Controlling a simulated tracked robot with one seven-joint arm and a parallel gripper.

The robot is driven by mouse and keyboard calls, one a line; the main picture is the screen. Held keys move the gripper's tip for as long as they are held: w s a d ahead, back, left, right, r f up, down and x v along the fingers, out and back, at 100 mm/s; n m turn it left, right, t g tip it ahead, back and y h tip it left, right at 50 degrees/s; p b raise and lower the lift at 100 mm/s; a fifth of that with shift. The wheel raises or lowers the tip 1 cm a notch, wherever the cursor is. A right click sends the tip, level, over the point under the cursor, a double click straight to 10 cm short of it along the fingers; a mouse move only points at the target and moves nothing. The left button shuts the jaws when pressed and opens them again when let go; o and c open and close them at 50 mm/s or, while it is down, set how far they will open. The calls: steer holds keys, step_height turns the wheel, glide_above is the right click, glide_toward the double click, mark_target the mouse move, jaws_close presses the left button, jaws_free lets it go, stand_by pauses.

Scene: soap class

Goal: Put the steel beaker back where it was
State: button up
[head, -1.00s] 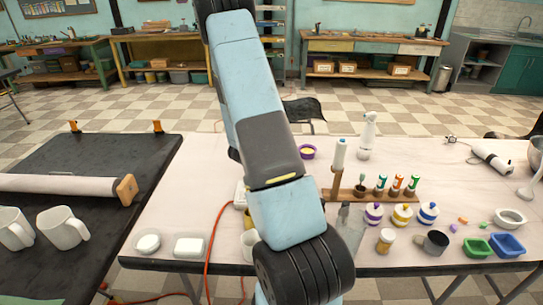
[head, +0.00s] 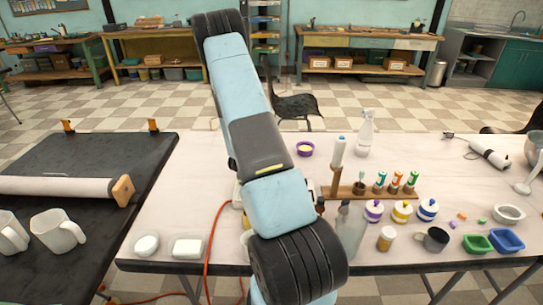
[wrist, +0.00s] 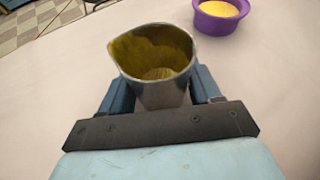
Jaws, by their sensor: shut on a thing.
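The steel beaker (wrist: 155,95) is in the wrist view, a shiny metal cup with a pouring lip. Its inside is coloured yellow-brown. My gripper (wrist: 160,92) is shut on it, one blue finger on each side, and the beaker's open top faces the camera. The beaker's base is hidden, so I cannot tell whether it touches the table. In the head view my own arm hides the gripper and the beaker.
A purple bowl (wrist: 220,14) with yellow contents lies beyond the beaker to the right; it also shows in the head view (head: 305,149). A wooden rack (head: 335,192), clear bottle (head: 350,230), lidded jars and grey mug (head: 435,240) stand right of my arm.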

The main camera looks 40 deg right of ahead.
steer(key=o, duration=1.1)
steer(key=shift+o, duration=0.2)
steer(key=v, duration=1.2)
steer(key=shift+d+r, duration=0.1)
steer(key=shift+r, duration=0.1)
steer(key=s+a+r+m+g+y, duration=0.1)
steer(key=s+a+r+m+g, duration=0.2)
steer(key=r, duration=0.4)
steer(key=s+a+r+m+y, duration=0.1)
steer(key=s+r+m, duration=0.3)
steer(key=r+m, duration=0.25)
steer(key=s+a+r+m+g, duration=0.2)
steer(key=s+r+m, duration=0.15)
steer(key=r, duration=0.35)
steer(key=s+a+r+m+t+y, duration=0.3)
steer(key=s+a+r, duration=0.4)
steer(key=a, duration=0.3)
steer(key=s+a+r+m+t+y, duration=0.3)
steer(key=s+a+r+m+y, duration=0.3)
steer(key=a, duration=0.4)
steer(key=shift+s+a+r+m+y, duration=0.35)
steer(key=shift+s+r+y, duration=0.2)
steer(key=shift+r+y, duration=0.45)
